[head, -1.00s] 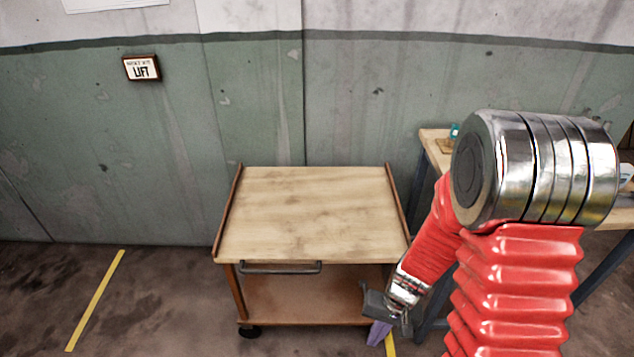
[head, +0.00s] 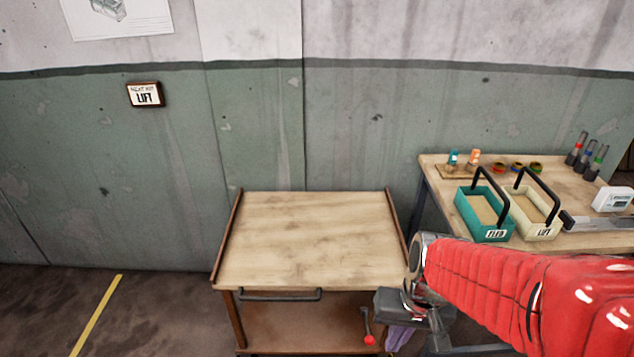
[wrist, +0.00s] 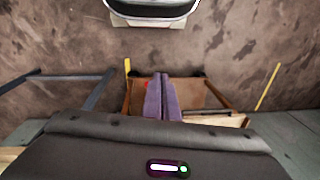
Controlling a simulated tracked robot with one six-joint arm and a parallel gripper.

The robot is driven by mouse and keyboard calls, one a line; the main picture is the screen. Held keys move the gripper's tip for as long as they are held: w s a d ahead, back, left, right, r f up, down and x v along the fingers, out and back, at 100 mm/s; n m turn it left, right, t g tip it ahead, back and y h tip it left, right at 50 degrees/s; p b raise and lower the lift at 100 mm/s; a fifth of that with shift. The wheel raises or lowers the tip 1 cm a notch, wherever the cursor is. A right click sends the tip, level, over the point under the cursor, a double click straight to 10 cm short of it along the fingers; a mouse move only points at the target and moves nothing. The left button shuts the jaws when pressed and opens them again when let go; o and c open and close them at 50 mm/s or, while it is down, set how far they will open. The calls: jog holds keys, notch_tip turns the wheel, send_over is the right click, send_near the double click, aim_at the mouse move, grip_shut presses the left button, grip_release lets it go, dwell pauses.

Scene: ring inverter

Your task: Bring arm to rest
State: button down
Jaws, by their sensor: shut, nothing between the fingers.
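My red arm reaches in from the lower right of the head view. My gripper (head: 398,342) points down in front of the right side of the wooden cart (head: 310,235). Its purple fingers are partly cut off by the frame's bottom edge there. In the wrist view the two purple fingers (wrist: 162,98) lie together, shut and empty, with the cart's brown shelf (wrist: 205,95) beyond them. Nothing is held.
The cart top is bare. The workbench (head: 437,180) at right bears a teal tote (head: 487,230), a cream tote (head: 535,225), rings (head: 517,167) and a white device (head: 612,199). A red-knobbed part (head: 369,340) shows low on the cart. Open floor (head: 45,305) lies left.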

jog(key=s+r+t, duration=0.1)
jog(key=r+t, duration=0.1)
jog(key=r, duration=0.5)
jog(key=s+r+n+t+h, duration=0.1)
jog(key=s+r+t, duration=0.1)
jog(key=r, duration=0.6)
jog(key=shift+s+d+t, duration=0.3)
jog(key=shift+t, duration=0.2)
